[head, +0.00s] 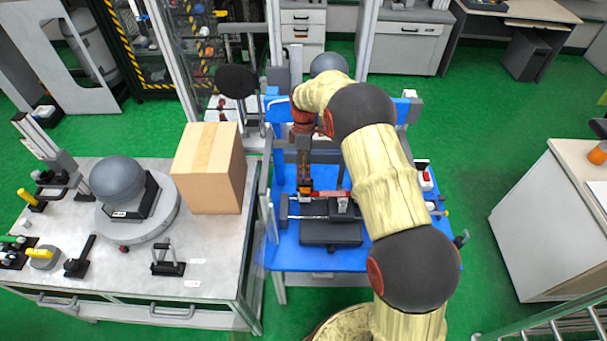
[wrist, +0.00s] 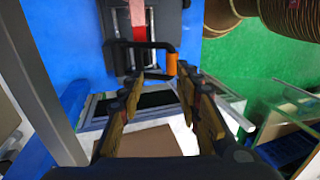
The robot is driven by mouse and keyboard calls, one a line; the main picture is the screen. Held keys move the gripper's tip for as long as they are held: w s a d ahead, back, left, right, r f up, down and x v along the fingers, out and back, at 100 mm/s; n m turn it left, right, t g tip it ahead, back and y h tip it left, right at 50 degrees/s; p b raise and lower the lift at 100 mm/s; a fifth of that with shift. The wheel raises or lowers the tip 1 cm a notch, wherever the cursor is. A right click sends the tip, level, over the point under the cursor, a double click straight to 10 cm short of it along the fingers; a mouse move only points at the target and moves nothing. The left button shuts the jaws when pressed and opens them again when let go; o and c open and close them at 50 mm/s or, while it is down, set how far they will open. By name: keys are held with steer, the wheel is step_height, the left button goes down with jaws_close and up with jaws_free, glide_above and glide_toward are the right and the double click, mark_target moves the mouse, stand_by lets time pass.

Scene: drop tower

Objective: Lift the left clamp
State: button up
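A clamp with a black U-shaped handle (wrist: 145,46) and an orange grip (wrist: 171,63) lies just ahead of my fingertips in the wrist view. A red bar (wrist: 138,20) runs from it over a dark plate. My gripper (wrist: 160,76) is open, its two brown fingers spread on either side of the handle's near end. No contact with the handle is visible. In the head view my gripper (head: 304,180) points down over the blue platform (head: 285,258), by the red bar (head: 328,194). I cannot tell for certain which clamp is the left one.
A dark block (head: 330,233) stands on the platform in front of the clamp. To the left, a metal table (head: 120,270) carries a cardboard box (head: 208,168) and a grey ball (head: 118,178). Upright posts stand close behind my gripper. A white cabinet (head: 545,240) is at the right.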

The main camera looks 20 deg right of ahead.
steer(key=s+v, duration=0.2)
steer(key=v, duration=0.6)
steer(key=shift+a+r, duration=0.3)
steer(key=shift+r, duration=0.1)
steer(key=shift+w, duration=0.1)
